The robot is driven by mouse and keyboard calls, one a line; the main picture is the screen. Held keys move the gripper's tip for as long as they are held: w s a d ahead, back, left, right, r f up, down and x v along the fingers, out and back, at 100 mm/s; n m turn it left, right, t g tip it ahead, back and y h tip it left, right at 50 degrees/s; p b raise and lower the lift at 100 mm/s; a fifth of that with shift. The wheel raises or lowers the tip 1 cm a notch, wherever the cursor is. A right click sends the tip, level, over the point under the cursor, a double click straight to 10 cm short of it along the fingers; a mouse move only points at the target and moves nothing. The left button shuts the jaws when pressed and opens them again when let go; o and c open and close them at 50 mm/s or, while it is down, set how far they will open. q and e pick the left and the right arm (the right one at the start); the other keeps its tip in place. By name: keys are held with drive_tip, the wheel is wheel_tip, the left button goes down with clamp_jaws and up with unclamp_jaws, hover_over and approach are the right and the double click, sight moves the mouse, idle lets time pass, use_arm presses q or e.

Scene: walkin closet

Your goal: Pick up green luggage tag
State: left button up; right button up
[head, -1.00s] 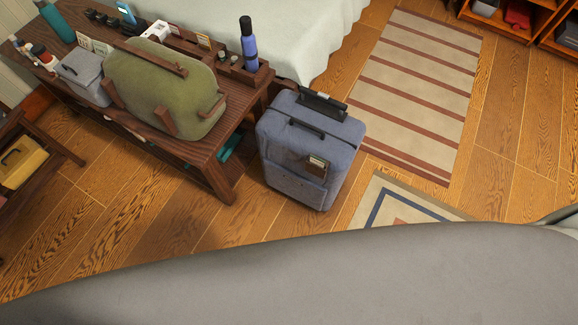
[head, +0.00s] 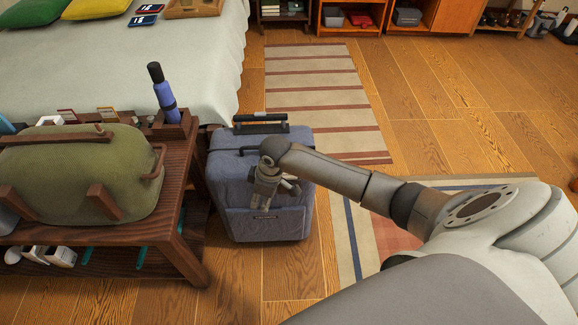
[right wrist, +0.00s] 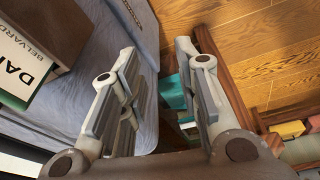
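The blue-grey suitcase (head: 263,225) stands upright on the floor beside the wooden bench. At the far left of the right wrist view is a tag-like piece (right wrist: 22,62), brown with a white lettered face and a green edge, against the suitcase's blue fabric (right wrist: 85,35). In the head view my right gripper (head: 277,192) is in front of the suitcase and the tag cannot be made out. In the right wrist view my right gripper (right wrist: 155,62) is open and empty, with the tag outside its fingers, to the left. My left gripper is not in view.
The dark wooden bench (head: 190,262) with a green duffel bag (head: 75,175) and a blue bottle (head: 163,95) stands close on the suitcase's left. The bed (head: 215,60) is behind. Striped rug (head: 320,95) and wood floor lie clear behind and right.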

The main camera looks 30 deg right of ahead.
drive_tip(key=w+d+r+n+g+h+b, duration=0.2)
drive_tip(key=d+r+n+b, duration=0.1)
drive_tip(key=d+r, duration=0.9)
drive_tip(key=f+b, duration=0.1)
drive_tip(key=f, duration=0.1)
drive_tip(key=a+f+b, duration=0.1)
drive_tip(key=f, duration=0.2)
drive_tip(key=f+b, duration=0.1)
drive_tip(key=f, duration=0.2)
drive_tip(key=shift+s+a+f, duration=0.25)
drive_tip(key=shift+a, duration=0.1)
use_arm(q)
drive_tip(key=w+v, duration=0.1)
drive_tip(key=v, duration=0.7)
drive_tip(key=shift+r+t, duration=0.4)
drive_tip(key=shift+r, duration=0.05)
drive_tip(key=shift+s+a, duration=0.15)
use_arm(e)
drive_tip(key=shift+c, duration=0.2)
clamp_jaws()
